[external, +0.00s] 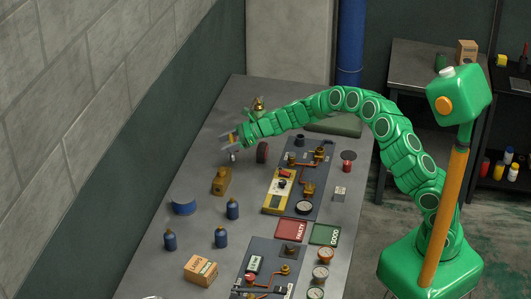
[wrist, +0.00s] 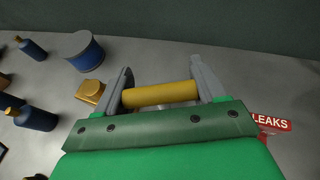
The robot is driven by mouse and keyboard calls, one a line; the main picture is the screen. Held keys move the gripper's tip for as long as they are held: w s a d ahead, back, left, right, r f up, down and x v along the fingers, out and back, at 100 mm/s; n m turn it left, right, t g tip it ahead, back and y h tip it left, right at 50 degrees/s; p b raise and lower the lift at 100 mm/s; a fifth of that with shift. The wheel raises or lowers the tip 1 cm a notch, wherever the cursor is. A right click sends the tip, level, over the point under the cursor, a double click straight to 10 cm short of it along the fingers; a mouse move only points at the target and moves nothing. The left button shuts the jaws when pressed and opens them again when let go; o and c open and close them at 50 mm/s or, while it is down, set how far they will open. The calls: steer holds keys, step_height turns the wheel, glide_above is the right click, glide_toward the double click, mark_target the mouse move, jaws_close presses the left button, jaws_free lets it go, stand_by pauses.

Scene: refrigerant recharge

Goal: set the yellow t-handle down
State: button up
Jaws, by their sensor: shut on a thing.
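My gripper (external: 228,141) is at the far left end of my outstretched arm, over the far part of the grey workbench (external: 205,165). In the wrist view my gripper (wrist: 163,88) is shut on the yellow t-handle (wrist: 160,94), whose yellow bar lies crosswise between the two grey fingers. Only a little of the yellow shows in the external view (external: 234,136). The lower part of the handle is mostly hidden by my gripper body. I cannot tell whether the handle touches the bench.
A yellow-brown block (external: 222,181), a blue drum (external: 184,206) and several blue bottles (external: 232,209) stand nearer on the bench. A dark wheel-like disc (external: 262,152) stands close right of the gripper. A red LEAKS sign (wrist: 271,122) is at right. Bare bench lies left of the gripper.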

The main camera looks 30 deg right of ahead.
steer(key=shift+w+a+f, duration=0.1)
steer(key=shift+w+f, duration=0.05)
steer(key=shift+f, duration=0.75)
steer(key=shift+w+f, duration=0.1)
steer(key=shift+f, duration=0.8)
steer(key=shift+f, duration=0.15)
steer(key=o, duration=1.1)
steer(key=shift+r, duration=0.2)
steer(key=shift+v, duration=5.95)
steer(key=shift+f, duration=0.1)
